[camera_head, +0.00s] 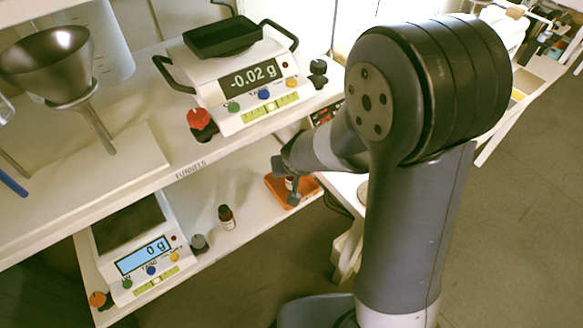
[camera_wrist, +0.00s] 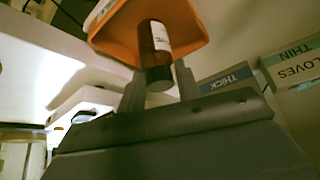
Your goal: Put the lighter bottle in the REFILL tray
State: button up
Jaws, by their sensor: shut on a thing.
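My gripper (camera_head: 286,181) is shut on a small dark amber bottle (camera_head: 290,184) at the orange tray (camera_head: 308,187) on the lower shelf. In the wrist view the bottle (camera_wrist: 155,42), with its white label and black cap, sits between the two fingers (camera_wrist: 159,88). The orange tray (camera_wrist: 118,35) is right behind it there. A second dark bottle (camera_head: 227,217) with a pale label stands upright on the lower shelf, left of the tray and apart from my gripper.
A scale (camera_head: 140,250) reading 0 g stands on the lower shelf at left, its plate empty. A metal funnel (camera_head: 50,60) is at upper left. Boxes (camera_wrist: 293,65) show in the wrist view.

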jog(key=shift+w+f, duration=0.4)
jog(key=shift+f, duration=0.2)
jog(key=o, duration=1)
jog(key=shift+r, duration=0.15)
jog(key=shift+r, duration=0.15)
jog(key=p+v, duration=0.3)
jog(key=v, duration=0.9)
